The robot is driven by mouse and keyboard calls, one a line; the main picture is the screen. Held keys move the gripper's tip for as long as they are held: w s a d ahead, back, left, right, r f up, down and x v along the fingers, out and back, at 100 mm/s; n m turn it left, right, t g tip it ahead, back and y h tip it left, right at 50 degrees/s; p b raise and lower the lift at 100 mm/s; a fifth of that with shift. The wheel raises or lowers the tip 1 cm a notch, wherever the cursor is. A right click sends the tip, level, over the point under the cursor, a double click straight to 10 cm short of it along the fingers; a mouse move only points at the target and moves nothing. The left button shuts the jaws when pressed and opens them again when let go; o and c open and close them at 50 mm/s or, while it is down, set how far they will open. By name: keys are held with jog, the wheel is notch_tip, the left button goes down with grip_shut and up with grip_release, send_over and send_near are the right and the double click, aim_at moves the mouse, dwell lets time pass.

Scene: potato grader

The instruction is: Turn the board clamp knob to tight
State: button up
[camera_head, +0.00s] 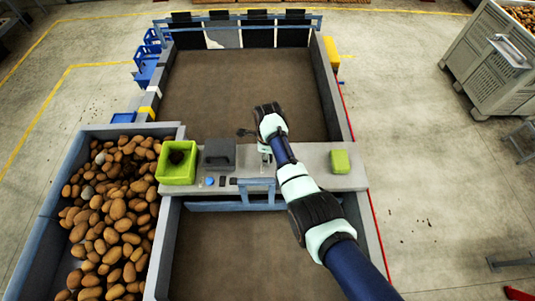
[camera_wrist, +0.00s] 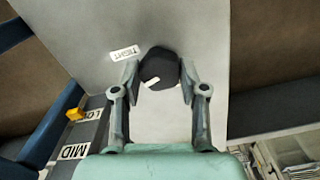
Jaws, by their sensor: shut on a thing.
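The board clamp knob (camera_wrist: 160,63) is black and many-sided, on a grey panel in the wrist view. A white mark (camera_wrist: 152,84) shows on its near side, at the lower left. A white label reading TIGHT (camera_wrist: 124,53) lies just left of the knob, and the mark is not in line with it. My gripper (camera_wrist: 160,74) is shut on the knob, one finger on each side. In the head view my arm reaches over the grey bench (camera_head: 313,160), and I cannot make out the knob there.
On the bench are a green bin (camera_head: 177,163), a dark grey box (camera_head: 219,153) and a green block (camera_head: 340,161). Potatoes fill a trough (camera_head: 60,170) at left.

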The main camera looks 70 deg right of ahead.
jog(key=m, duration=0.4)
jog(key=shift+r+m+p, duration=0.15)
jog(key=shift+m+p, duration=0.15)
jog(key=shift+m, duration=2.5)
jog(key=o, duration=1.1)
jog(key=shift+o, duration=0.2)
notch_tip(320, 180, up, 12)
